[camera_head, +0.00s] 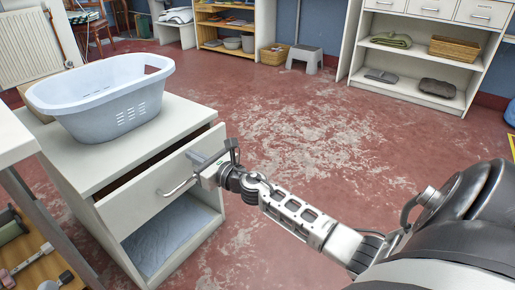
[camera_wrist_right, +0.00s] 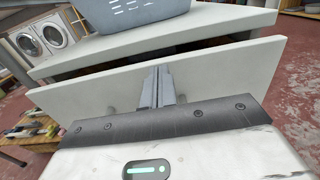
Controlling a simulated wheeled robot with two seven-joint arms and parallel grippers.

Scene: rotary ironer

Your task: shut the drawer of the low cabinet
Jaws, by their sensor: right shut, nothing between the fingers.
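The low white cabinet (camera_head: 130,122) stands at the left with an open compartment below its drawer. The drawer (camera_head: 150,195) is partly open; a dark gap shows between its front and the cabinet top. The drawer front also fills the middle of the right wrist view (camera_wrist_right: 85,98), with a bar handle (camera_head: 178,187) on it. My right gripper (camera_head: 196,160) is shut and empty, its fingers (camera_wrist_right: 157,84) pointing at the drawer front near the handle. I cannot tell whether they touch it. My left gripper is not in view.
A pale blue laundry basket (camera_head: 105,95) sits on the cabinet top. A table edge with a shelf of tools (camera_head: 30,260) is at the near left. A grey step stool (camera_head: 305,58) and white shelves (camera_head: 430,60) stand at the back. The worn red floor is clear.

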